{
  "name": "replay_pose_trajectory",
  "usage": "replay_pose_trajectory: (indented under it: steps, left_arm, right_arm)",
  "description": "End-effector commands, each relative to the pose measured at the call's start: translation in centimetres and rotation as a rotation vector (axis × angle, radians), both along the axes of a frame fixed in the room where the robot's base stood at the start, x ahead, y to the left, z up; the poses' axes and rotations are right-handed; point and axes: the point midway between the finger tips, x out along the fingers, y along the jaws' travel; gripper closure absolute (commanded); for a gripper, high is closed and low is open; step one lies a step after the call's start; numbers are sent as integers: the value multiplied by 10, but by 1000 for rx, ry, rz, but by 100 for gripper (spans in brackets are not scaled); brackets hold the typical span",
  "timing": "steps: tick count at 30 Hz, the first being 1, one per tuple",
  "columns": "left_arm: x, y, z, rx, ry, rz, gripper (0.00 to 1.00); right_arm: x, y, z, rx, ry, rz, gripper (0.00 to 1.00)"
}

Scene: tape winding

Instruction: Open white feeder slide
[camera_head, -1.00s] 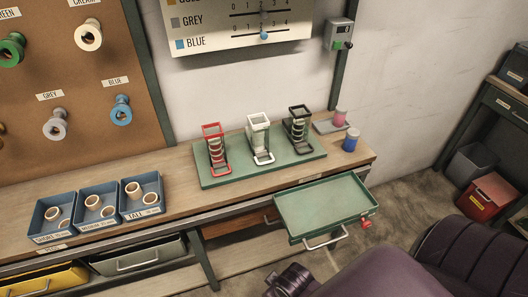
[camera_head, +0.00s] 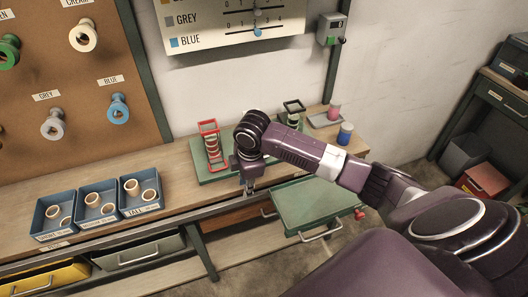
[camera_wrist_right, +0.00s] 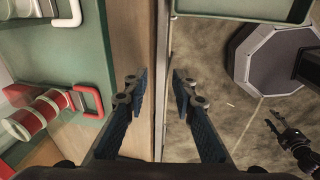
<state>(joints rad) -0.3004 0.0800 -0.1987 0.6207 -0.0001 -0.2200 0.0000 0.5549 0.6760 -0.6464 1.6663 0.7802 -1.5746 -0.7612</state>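The white feeder is hidden behind my right arm in the head view. Its white loop handle (camera_wrist_right: 68,12) shows at the top left of the wrist view, over the green base plate (camera_wrist_right: 85,45). My right gripper (camera_head: 248,190) points down over the bench's front edge. In the wrist view its two fingers (camera_wrist_right: 156,92) are apart with nothing between them, to the right of the feeders. A dark gripper-like part, apparently my left gripper (camera_wrist_right: 280,125), shows small at the right of the wrist view. Its opening is unclear.
The red feeder (camera_head: 211,144) stands left of my right arm; its red handle (camera_wrist_right: 88,101) lies below the white one in the wrist view. The black feeder (camera_head: 293,111) is partly covered. A green tray (camera_head: 318,201) juts from the bench. Blue bins (camera_head: 97,209) stand left.

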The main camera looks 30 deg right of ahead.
Motion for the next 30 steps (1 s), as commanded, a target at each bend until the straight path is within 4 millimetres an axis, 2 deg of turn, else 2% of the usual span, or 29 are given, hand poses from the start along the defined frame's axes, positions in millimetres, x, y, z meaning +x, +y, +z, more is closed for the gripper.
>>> replay_pose_trajectory:
  steps: [1,6,9,12,16,24,30]
  left_arm:
    - [0,0,0,0,0,0,60]
    - [0,0,0,0,0,-1,60]
    - [0,0,0,0,0,-1,60]
    - [0,0,0,0,0,-1,60]
    - [0,0,2,0,0,-1,60]
    - [0,0,9,0,0,-2,60]
    - [0,0,11,-1,0,-2,60]
  right_arm:
    - [17,-25,16,-27,-4,6,76]
    - [48,-83,59,-64,4,30,76]
    - [57,-104,76,-68,6,31,76]
    - [60,-114,83,-69,6,32,76]
    - [62,-116,78,-67,7,33,76]
    - [68,-117,36,-67,8,32,76]
    - [73,-118,14,-68,5,33,76]
